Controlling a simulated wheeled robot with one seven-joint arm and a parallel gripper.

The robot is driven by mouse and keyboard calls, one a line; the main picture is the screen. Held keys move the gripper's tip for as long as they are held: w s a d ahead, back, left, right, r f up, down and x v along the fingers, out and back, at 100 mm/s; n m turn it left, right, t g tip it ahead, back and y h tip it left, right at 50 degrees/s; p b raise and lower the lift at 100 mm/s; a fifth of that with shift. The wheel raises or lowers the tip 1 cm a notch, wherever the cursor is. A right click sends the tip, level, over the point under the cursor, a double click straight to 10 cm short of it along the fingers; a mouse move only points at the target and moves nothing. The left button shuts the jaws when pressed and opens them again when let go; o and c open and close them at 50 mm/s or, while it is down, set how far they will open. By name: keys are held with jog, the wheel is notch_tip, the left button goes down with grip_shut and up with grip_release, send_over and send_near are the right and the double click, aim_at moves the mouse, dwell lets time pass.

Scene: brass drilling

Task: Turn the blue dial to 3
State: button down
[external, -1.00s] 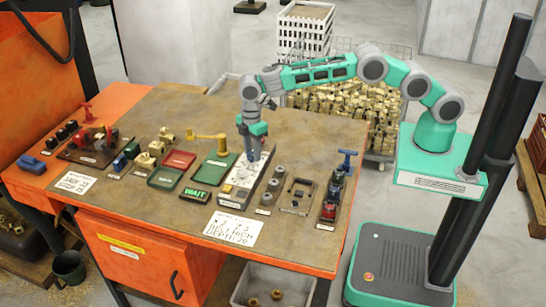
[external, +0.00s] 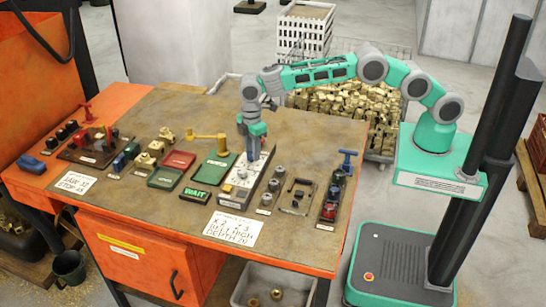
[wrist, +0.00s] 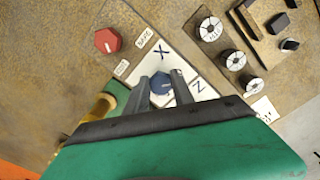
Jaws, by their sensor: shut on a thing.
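The blue dial (wrist: 160,83) is a faceted knob on a white panel (wrist: 200,84) with dark letters such as X and Z. In the wrist view my gripper (wrist: 161,87) has one finger on each side of the dial and is shut on it. In the external view my gripper (external: 254,150) points down at the far part of the light panel (external: 235,191) and hides the dial. The dial's pointer and any numbers around it cannot be read.
A red knob (wrist: 107,40) sits left of the dial. Several grey round knobs (wrist: 233,60) stand to the right. A note card (external: 233,229) is at the table's front.

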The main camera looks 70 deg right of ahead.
jog(key=m, duration=0.4)
jog(key=shift+a, duration=0.1)
jog(key=m, duration=0.4)
jog(key=shift+s+a+r+m+b, duration=0.1)
jog(key=shift+m+b, duration=0.2)
jog(key=shift+b, duration=0.1)
jog(key=m, duration=0.4)
jog(key=shift+a, duration=0.15)
jog(key=shift+a+m, duration=0.1)
jog(key=shift+m, duration=2)
jog(key=c, duration=1.1)
grip_release()
